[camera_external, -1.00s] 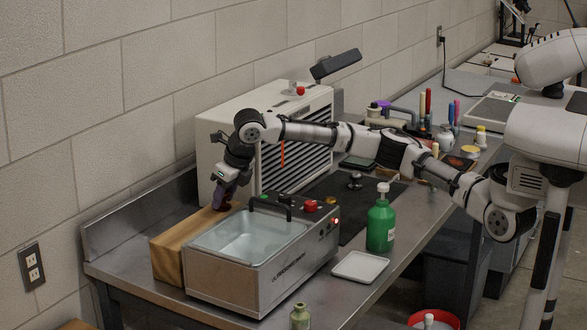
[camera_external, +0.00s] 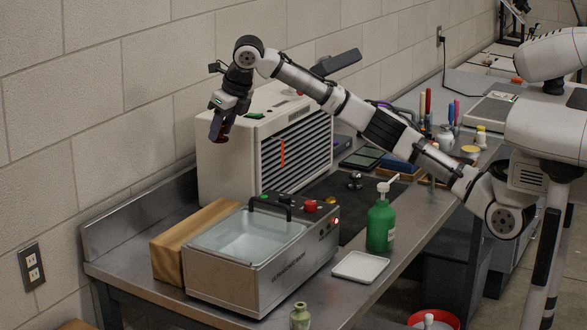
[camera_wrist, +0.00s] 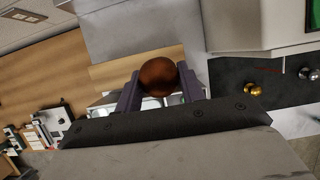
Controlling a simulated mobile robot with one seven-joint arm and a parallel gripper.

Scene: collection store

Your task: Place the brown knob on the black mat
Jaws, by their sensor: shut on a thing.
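The brown knob (camera_wrist: 158,77) is round and reddish brown in the wrist view. My gripper (camera_wrist: 157,88) is shut on it, with a purple finger on each side. In the external view my gripper (camera_external: 219,130) hangs in the air in front of the white vented unit, above the wooden block, and the knob (camera_external: 221,139) shows only slightly at its tips. The black mat (camera_external: 343,197) lies on the bench to the right, partly hidden behind the ultrasonic bath and the green bottle. The mat also shows at the right of the wrist view (camera_wrist: 240,105).
A silver knob (camera_external: 355,180) stands on the mat; a gold knob (camera_wrist: 256,89) lies there too. The ultrasonic bath (camera_external: 262,275), wooden block (camera_external: 168,258), white vented unit (camera_external: 225,160), green pump bottle (camera_external: 380,228) and white tray (camera_external: 360,267) crowd the bench.

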